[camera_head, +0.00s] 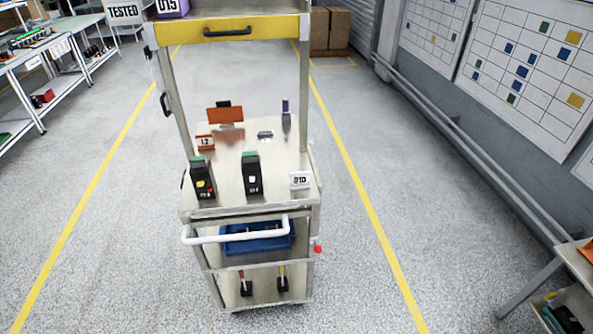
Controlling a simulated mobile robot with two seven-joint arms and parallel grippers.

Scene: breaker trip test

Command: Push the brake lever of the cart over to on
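The cart (228,205) stands in the middle of the aisle, between two yellow floor lines, with its white push handle (235,233) facing me. A small red knob (317,249) sticks out at the cart's right side, below the handle's height. It looks like the end of the brake lever, but the rest of the lever is too small to make out, and I cannot tell its position. Neither of my grippers shows in the view.
The cart top carries black breakers (252,174), an orange piece (225,115) and labels. A blue bin (258,239) sits on its middle shelf. Workbenches stand left; a wall rail (470,140) and small table (575,265) stand right. The floor around the cart is clear.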

